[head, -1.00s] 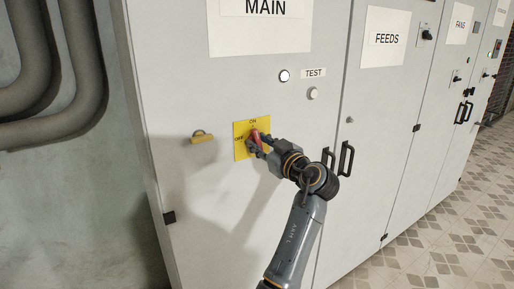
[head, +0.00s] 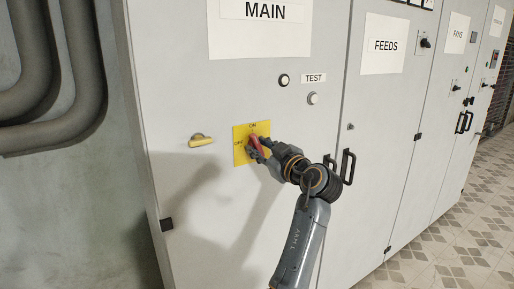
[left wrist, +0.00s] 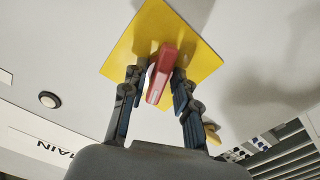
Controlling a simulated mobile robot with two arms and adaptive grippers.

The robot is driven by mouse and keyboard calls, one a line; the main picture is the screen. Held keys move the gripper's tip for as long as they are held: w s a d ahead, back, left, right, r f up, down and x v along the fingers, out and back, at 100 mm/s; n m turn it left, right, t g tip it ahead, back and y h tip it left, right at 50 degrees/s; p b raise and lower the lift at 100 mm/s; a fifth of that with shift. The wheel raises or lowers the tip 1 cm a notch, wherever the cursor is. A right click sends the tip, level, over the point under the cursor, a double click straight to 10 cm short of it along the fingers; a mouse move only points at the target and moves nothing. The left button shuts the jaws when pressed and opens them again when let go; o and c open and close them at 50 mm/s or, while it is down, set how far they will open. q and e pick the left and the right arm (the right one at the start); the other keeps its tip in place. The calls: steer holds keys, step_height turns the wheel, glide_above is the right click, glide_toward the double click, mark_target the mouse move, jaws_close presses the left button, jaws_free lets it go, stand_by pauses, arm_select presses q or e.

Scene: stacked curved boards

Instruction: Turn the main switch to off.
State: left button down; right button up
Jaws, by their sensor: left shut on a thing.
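The main switch has a red handle (head: 256,144) on a yellow plate (head: 239,152) marked ON at the top and OFF at the left. The plate is on the grey cabinet door below the MAIN sign (head: 262,11). The handle's upper end leans up and left, between the ON and OFF marks. My left gripper (head: 262,148) is shut on the handle and hides part of it. In the left wrist view, the red handle (left wrist: 161,76) lies between the two fingers (left wrist: 158,82), in front of the yellow plate (left wrist: 138,42). My right gripper is out of view.
A dark-ringed lamp (head: 284,80) and a TEST button (head: 313,98) are above. Black door handles (head: 347,166) stand out to the right, near my arm. Pipes (head: 70,80) run along the left wall.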

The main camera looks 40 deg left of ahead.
mark_target(259, 148)
arm_select(q)
steer(key=c, duration=1.3)
jaws_free()
steer(key=shift+b+v, duration=0.75)
steer(key=shift+v, duration=1.05)
steer(key=b+v, duration=0.1)
steer(key=v, duration=0.2)
steer(key=shift+s+d, duration=0.1)
steer(key=shift+d, duration=0.05)
